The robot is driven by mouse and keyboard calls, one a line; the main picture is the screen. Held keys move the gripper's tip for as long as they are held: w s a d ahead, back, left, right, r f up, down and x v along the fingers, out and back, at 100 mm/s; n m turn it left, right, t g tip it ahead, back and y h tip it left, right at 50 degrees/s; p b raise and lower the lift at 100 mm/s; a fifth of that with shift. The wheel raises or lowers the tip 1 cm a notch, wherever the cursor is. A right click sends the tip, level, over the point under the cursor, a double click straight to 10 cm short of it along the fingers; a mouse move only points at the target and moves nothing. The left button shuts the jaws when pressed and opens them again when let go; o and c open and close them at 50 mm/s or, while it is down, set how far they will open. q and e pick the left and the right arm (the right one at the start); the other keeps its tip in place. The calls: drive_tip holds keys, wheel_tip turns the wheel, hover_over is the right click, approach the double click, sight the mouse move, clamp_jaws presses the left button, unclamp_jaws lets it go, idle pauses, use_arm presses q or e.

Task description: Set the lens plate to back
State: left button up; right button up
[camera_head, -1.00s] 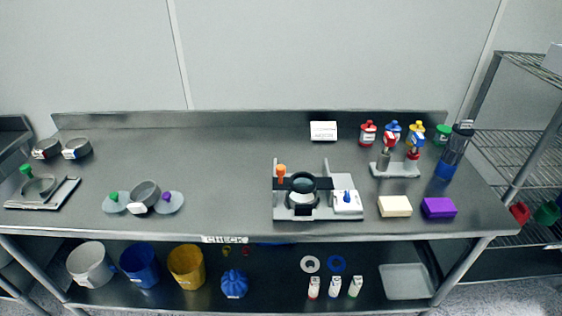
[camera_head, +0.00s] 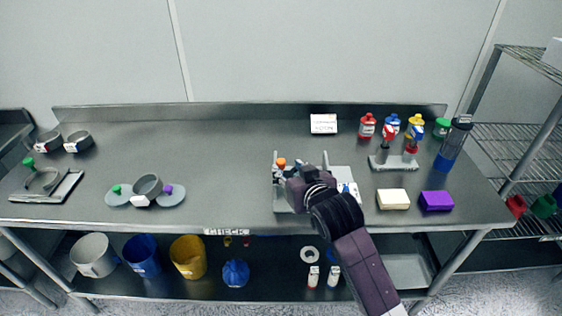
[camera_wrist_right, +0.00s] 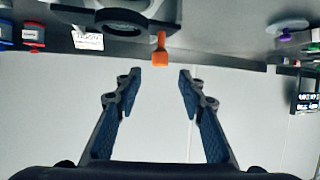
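The lens device (camera_head: 340,174) stands at the table's front, right of centre, mostly hidden by my right arm. Its orange knob (camera_head: 281,161) shows at the device's left. In the right wrist view the orange knob (camera_wrist_right: 160,49) hangs just ahead of the fingertips, centred on the gap. A dark ringed part (camera_wrist_right: 125,22), apparently the lens plate, lies beside the knob at the top. My right gripper (camera_head: 281,172) is close to the knob; the wrist view shows it (camera_wrist_right: 160,76) open and empty, with the knob beyond its tips. My left gripper is not in view.
A white block (camera_head: 392,199) and a purple block (camera_head: 436,201) lie right of the device. A stand (camera_head: 394,163) and several bottles are behind them. Grey discs (camera_head: 118,196) with a pan lie to the left. The table between them and the device is clear.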

sight(282, 162)
drive_tip(key=shift+p+x, duration=0.55)
drive_tip(key=shift+x, duration=3.3)
drive_tip(key=shift+s+f, duration=0.1)
clamp_jaws()
